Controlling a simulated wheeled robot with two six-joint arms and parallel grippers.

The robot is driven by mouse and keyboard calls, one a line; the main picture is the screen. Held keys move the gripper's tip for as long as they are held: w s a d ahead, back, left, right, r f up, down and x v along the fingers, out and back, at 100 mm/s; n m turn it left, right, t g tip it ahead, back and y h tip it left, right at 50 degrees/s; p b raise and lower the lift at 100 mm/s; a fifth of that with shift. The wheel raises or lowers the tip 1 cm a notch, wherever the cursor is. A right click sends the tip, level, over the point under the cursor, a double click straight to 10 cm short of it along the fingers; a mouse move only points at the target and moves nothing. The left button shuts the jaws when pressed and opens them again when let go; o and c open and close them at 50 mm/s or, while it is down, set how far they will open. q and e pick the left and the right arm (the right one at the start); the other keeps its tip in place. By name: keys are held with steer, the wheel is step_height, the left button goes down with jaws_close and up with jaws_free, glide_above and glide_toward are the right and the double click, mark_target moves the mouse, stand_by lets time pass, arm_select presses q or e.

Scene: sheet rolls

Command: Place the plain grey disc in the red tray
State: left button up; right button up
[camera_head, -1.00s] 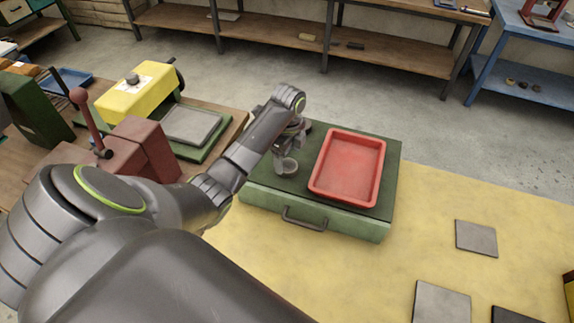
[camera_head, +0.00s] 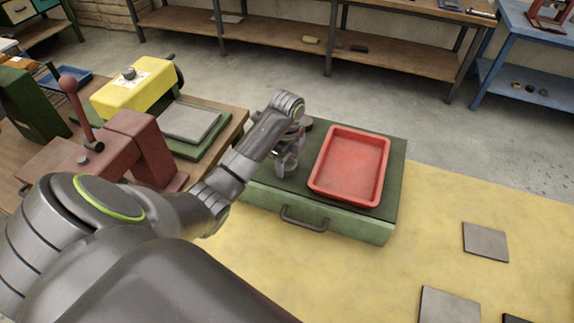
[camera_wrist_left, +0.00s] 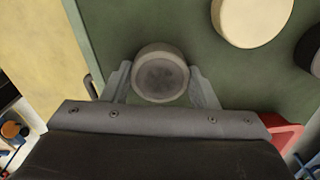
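A plain grey disc (camera_wrist_left: 160,76) lies on the green surface in the left wrist view, between the fingers of my left gripper (camera_wrist_left: 160,80). The fingers stand on either side of it with what look like narrow gaps, so the gripper appears open around it. In the head view my left gripper (camera_head: 286,163) is low over the green box, left of the red tray, and hides the disc. The red tray (camera_head: 349,166) looks empty; its corner shows in the left wrist view (camera_wrist_left: 283,134). My right gripper is not in view.
The green box (camera_head: 352,219) with a front handle stands on the yellow table top. A cream disc (camera_wrist_left: 250,17) and a dark disc (camera_wrist_left: 313,50) lie near the grey one. Flat grey plates (camera_head: 485,242) lie at right. A red lever press (camera_head: 130,145) stands at left.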

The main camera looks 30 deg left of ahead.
arm_select(q)
steer(key=c, duration=0.3)
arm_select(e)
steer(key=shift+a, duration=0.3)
